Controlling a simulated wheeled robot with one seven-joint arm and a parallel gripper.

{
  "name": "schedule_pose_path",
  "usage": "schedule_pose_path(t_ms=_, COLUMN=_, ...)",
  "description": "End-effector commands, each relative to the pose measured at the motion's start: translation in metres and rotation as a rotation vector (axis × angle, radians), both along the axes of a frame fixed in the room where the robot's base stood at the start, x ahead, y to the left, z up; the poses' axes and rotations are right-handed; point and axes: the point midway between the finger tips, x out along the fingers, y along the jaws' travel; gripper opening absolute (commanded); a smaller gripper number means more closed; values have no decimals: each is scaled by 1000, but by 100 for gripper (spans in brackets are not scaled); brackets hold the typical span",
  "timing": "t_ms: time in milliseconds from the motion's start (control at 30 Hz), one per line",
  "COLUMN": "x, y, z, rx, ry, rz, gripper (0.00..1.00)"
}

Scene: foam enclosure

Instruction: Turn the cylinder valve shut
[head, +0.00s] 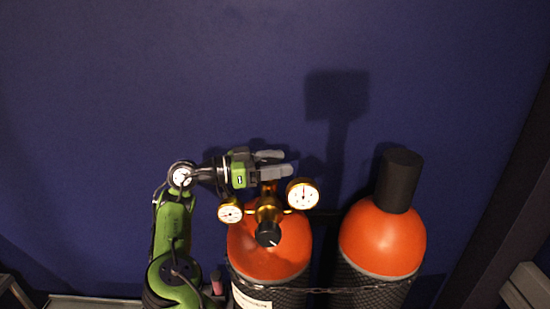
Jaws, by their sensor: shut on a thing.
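The left gas cylinder (270,258) has an orange top and carries a brass regulator (267,209) with two round gauges and a black knob (267,234). My gripper (284,164) reaches in from the left above the regulator. Its two grey fingers lie side by side, pointing right, closed on the cylinder valve at the top of the brass fitting. The valve's handle is mostly hidden by the fingers, so its turn position cannot be read.
A second orange cylinder (382,238) with a tall black cap (398,180) stands to the right. A chain (325,290) runs across both cylinders. The dark blue wall (150,80) is close behind. Space above the cylinders is clear.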

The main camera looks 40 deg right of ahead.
Motion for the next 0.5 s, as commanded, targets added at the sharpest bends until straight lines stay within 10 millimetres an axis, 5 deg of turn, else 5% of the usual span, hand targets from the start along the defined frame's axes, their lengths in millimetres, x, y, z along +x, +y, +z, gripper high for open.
schedule_pose_path(t_ms=500, x=-4, y=2, z=1, rx=-7, ry=-2, rz=-248, gripper=31)
